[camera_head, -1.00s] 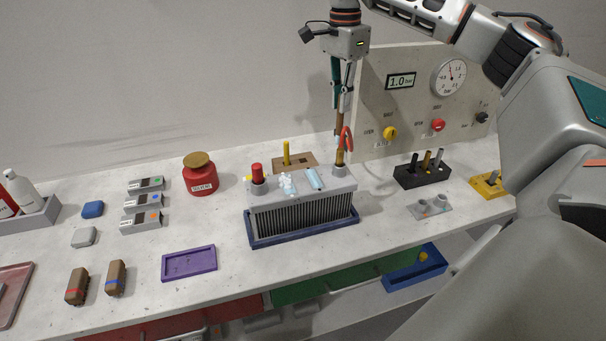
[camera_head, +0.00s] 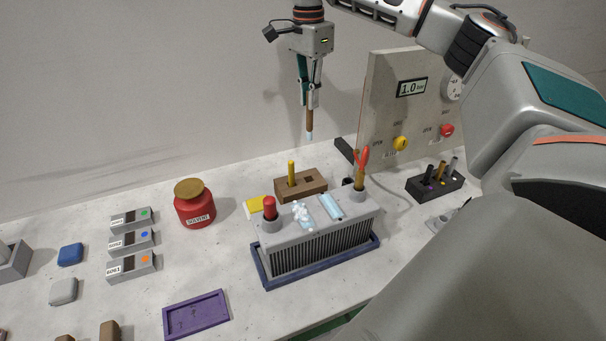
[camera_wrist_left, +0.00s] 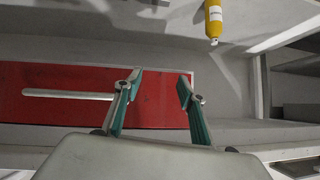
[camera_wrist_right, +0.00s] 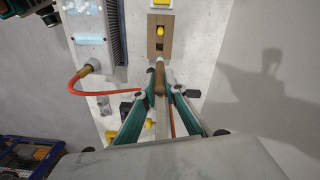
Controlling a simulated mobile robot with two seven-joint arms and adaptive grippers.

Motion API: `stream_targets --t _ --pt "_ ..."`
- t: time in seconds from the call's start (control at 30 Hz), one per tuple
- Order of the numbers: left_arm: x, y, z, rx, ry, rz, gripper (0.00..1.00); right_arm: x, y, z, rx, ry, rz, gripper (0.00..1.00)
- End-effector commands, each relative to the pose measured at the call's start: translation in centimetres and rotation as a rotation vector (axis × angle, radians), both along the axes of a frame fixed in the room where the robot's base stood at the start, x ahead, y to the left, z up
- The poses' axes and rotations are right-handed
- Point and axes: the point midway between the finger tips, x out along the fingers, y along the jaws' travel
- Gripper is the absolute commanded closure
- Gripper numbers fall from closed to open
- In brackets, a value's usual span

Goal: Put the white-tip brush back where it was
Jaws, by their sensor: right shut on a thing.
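My right gripper (camera_head: 311,88) is shut on the white-tip brush (camera_head: 309,122). The brush has a brown handle and hangs upright, with its pale tip down, above the back of the bench. Its handle also shows between the fingers in the right wrist view (camera_wrist_right: 160,80). The wooden holder block (camera_head: 315,190) stands on the bench below it, apart from the brush. A yellow stick (camera_head: 292,171) stands in the block, with a square hole beside it. My left gripper (camera_wrist_left: 161,78) is open and empty, seen only in the left wrist view.
A red solvent jar (camera_head: 195,207) is to the left. A gauge panel (camera_head: 390,110) and a black holder (camera_head: 436,184) are to the right.

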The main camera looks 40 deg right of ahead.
Motion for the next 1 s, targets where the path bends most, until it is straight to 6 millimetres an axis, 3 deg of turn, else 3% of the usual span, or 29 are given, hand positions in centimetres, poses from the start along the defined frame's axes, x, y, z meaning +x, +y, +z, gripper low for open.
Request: stream_targets --t 0.2,0.53,1.0 --pt "-0.9 -0.1 -0.7 -0.001 0.017 -0.001 0.60 -0.2 0.0 -5.2 0.000 0.007 0.001 1.00" --pt "-0.8 0.1 -0.7 0.008 0.015 -0.010 0.60 -0.1 0.0 -12.9 0.000 0.006 0.001 1.00" --pt "0.0 0.2 0.0 0.009 -0.002 -0.012 0.60 -0.1 0.0 -17.5 0.000 0.005 -0.001 1.00"
